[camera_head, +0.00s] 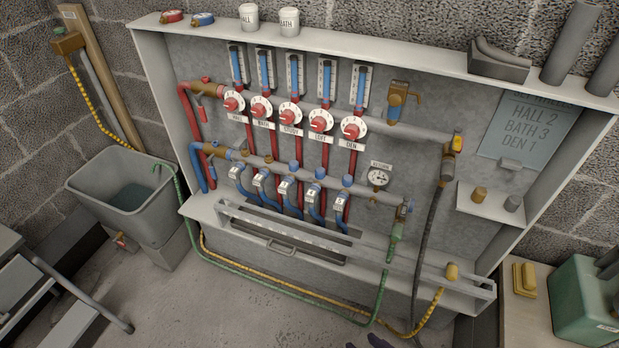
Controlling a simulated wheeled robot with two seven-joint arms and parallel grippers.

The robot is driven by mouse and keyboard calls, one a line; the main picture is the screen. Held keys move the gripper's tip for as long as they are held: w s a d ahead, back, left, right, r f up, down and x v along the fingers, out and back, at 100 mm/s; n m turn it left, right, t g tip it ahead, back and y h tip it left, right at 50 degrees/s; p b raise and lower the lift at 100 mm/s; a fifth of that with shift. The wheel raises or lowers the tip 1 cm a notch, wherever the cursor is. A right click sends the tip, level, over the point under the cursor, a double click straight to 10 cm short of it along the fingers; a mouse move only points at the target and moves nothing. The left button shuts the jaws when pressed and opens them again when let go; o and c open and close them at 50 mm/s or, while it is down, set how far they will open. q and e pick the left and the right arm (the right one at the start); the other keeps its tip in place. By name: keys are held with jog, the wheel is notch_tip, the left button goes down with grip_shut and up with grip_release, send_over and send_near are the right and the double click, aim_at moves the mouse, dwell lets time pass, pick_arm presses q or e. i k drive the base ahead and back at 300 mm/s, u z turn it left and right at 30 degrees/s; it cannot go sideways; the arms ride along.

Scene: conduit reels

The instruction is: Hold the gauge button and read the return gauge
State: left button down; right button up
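The return gauge (378,178) is a small round white dial on the grey back panel, right of the lower blue-capped manifold. A small label (381,165) sits just above it. The dial has dark marks, but its needle and reading are too small to tell. I cannot pick out a separate gauge button. Neither gripper can be made out, and nothing visibly touches the gauge.
Five red-and-white dials (290,115) and blue flow tubes (296,72) stand left of the gauge. A drain valve with green hose (395,236) hangs below right. A black hose (430,232) runs right of it. A front rail (350,250) crosses below.

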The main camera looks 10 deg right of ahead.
aim_at(370, 206)
jog(key=z, duration=0.6)
jog(key=k, duration=1.35)
jog(key=z, duration=1.1)
jog(key=i, duration=1.5)
jog(key=u, duration=0.75)
jog(key=i, duration=0.55)
jog(key=u, duration=0.55)
